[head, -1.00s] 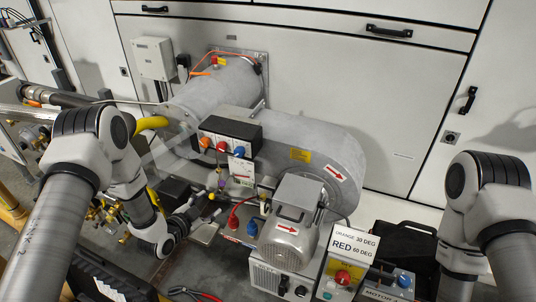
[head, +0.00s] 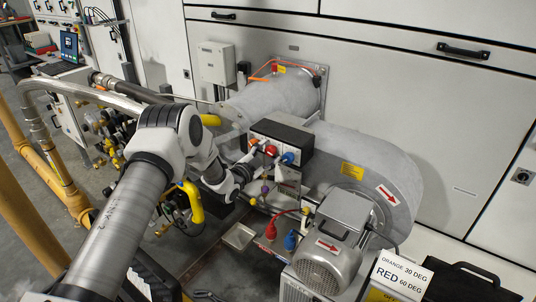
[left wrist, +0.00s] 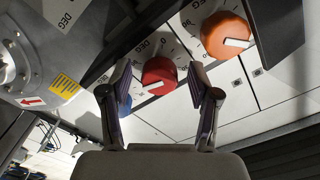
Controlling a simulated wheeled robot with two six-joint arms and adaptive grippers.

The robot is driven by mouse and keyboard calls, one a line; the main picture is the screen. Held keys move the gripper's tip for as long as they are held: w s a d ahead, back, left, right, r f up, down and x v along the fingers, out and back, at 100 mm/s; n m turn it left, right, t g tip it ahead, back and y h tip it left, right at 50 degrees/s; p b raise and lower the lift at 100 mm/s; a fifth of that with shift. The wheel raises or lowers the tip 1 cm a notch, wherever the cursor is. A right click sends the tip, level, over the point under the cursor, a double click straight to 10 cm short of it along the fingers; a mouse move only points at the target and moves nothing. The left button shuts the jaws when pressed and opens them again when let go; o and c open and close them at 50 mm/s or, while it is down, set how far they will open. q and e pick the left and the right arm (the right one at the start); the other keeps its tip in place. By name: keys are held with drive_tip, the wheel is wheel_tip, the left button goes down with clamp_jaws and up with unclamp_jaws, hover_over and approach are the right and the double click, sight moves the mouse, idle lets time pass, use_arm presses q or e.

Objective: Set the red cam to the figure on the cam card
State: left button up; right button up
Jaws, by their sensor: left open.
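The red cam (head: 271,151) sits on the dark control box between an orange cam (head: 253,142) and a blue cam (head: 289,158). My left gripper (head: 255,160) is in front of this box. In the left wrist view the red cam (left wrist: 158,72) appears between my open, spread fingers (left wrist: 160,80). I cannot tell if they touch it. Its white pointer mark and part of a degree dial show. The orange cam (left wrist: 225,36) is at upper right; the blue cam is partly hidden by a finger. The cam card (head: 402,275) reads orange 30 DEG, red 60 DEG.
The grey blower housing (head: 385,175) and motor (head: 330,250) stand right of the cam box. A yellow pipe (head: 193,205) runs close below my left arm. Red and blue plugs (head: 290,240) lie below the box.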

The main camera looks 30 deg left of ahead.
use_arm(q)
drive_tip(key=c, duration=1.2)
drive_tip(key=shift+o, duration=0.2)
drive_tip(key=shift+n, duration=0.4)
drive_tip(key=n+b, duration=0.2)
drive_tip(key=n, duration=0.3)
drive_tip(key=shift+f, duration=0.1)
drive_tip(key=n+b, duration=0.1)
drive_tip(key=n, duration=0.5)
drive_tip(key=shift+d+b, duration=0.1)
drive_tip(key=shift+b, duration=0.2)
